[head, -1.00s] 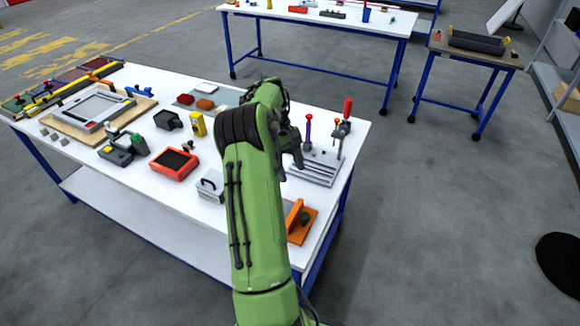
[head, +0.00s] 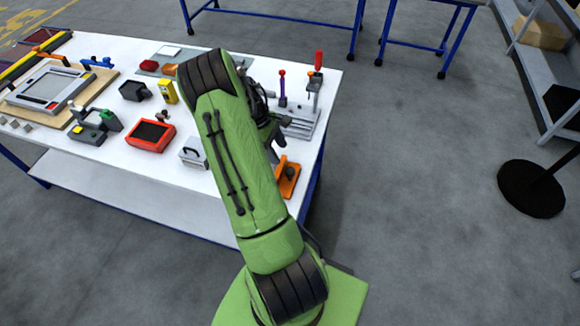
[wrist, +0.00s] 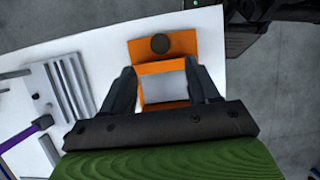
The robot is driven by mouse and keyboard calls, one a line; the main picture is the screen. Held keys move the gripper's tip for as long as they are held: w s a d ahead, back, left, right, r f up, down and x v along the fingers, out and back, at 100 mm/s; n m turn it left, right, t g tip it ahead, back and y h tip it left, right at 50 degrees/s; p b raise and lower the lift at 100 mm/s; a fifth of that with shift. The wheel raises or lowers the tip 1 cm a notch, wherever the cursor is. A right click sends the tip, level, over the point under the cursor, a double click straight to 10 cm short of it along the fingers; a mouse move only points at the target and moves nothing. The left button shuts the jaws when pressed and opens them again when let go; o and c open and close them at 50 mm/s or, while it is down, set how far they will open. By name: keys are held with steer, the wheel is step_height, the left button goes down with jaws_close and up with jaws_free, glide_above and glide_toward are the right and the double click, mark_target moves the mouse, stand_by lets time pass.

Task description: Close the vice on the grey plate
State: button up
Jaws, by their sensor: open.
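The orange vice (head: 288,177) sits near the table's right front part, partly hidden behind my arm in the head view. In the wrist view the orange vice (wrist: 184,42) shows a dark round knob on its far part and an orange bar below it. A pale grey plate-like face (wrist: 166,88) lies between that bar and a lower orange edge; I cannot tell whether the vice touches it. My gripper (wrist: 161,68) is open and empty, its two dark fingers to the left and right of the vice in the picture. In the head view my gripper (head: 277,136) is mostly hidden.
A grey slotted block (head: 300,121) with upright purple and red-handled tools stands just beyond the vice. A grey handled box (head: 193,152) and a red tray (head: 151,135) are to the left. The white table (head: 322,84) has its right edge close by; open floor lies beyond.

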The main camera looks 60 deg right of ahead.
mark_target(289, 169)
steer(key=x, duration=0.9)
steer(key=shift+f, duration=0.15)
steer(key=shift+c, duration=0.4)
steer(key=c, duration=0.9)
steer(key=shift+d+f+m+y+b, duration=0.25)
steer(key=shift+m+y+b, duration=0.15)
steer(key=shift+m+b, duration=0.55)
steer(key=shift+c, duration=0.2)
steer(key=shift+a+r+m, duration=0.2)
steer(key=shift+r+m, duration=0.1)
steer(key=shift+m, duration=0.25)
